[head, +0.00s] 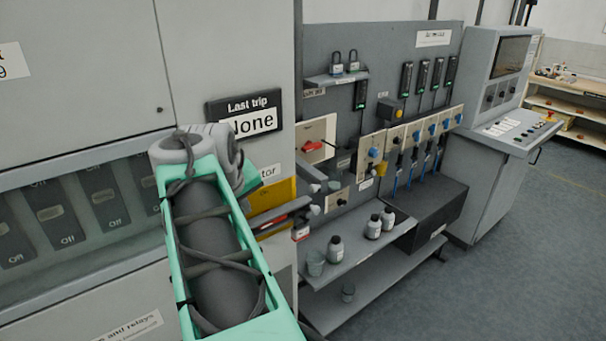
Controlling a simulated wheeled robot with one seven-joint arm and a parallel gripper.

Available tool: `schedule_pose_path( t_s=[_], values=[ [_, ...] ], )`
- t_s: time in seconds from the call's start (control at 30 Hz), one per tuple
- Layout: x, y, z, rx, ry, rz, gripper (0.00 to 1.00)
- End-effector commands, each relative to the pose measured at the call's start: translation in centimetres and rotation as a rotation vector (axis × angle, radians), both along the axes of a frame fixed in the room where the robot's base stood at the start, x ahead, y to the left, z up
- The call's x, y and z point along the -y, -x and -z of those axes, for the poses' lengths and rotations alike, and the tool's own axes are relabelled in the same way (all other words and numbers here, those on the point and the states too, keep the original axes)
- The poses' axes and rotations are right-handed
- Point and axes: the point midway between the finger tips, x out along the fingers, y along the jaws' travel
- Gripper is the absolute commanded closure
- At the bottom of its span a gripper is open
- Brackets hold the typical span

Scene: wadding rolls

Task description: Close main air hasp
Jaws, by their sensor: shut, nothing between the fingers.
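My arm's mint-green and grey links fill the middle left of the head view. My gripper (308,208) shows small beyond them, pointing right in front of the grey board; it is shut, with nothing seen between its fingers. A pale plate with a red handle (313,147) is on the board above it. A smaller pale plate with a dark knob (338,200) is to the right of the gripper. A red padlock-like piece (301,231) shows just below it. The labels are too small to read, so I cannot tell which fitting is the main air hasp or its state.
Padlocks (337,69) sit on a small upper shelf. Bottles (374,227) and a cup (315,263) stand on the lower shelf (352,254). A row of blue-knobbed valve plates (420,133) is further right. A control console (490,130) stands beyond. The floor at right is clear.

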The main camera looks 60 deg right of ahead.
Motion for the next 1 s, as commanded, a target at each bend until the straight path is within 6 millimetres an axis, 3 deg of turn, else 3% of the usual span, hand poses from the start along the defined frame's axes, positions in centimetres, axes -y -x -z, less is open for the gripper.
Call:
schedule_pose_path(
  t_s=[0.03,0.1,0.2,0.37,0.73,1.0],
  values=[
    [2.8,2.2,-2.5,-0.007,0.029,0.064,1.00],
    [5.4,4.7,-4.4,-0.024,0.060,0.122,1.00],
    [7.0,6.5,-5.4,-0.036,0.080,0.161,1.00],
    [8.1,6.6,-3.9,-0.041,0.082,0.162,1.00],
    [12.8,5.6,2.4,-0.038,0.079,0.160,1.00],
    [16.1,7.4,2.4,-0.036,0.081,0.159,1.00]
  ],
)
